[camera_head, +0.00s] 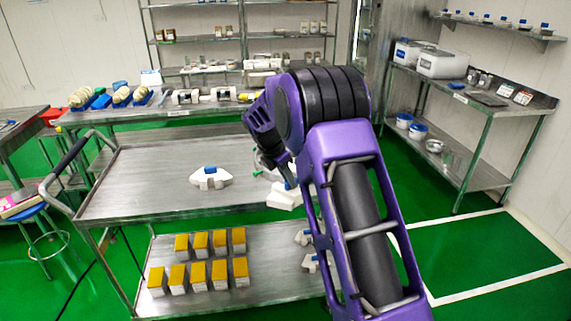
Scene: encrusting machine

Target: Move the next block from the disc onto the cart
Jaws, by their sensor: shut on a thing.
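My gripper (272,165) is partly hidden behind my purple arm. It points down over the right part of the metal cart's top shelf (130,192). It is shut on a white block with a blue part (284,198), which is at or just above the shelf; I cannot tell if it touches. Another white block with a blue middle (210,178) sits on the cart top to the left, apart from the held one. I see no disc in this view.
The cart's lower shelf holds several yellow-topped blocks (200,274) and white-and-blue pieces (309,262), partly behind my arm. A back bench (200,112) carries trays and parts. A side table (480,100) stands right. The cart top's left and middle are mostly clear.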

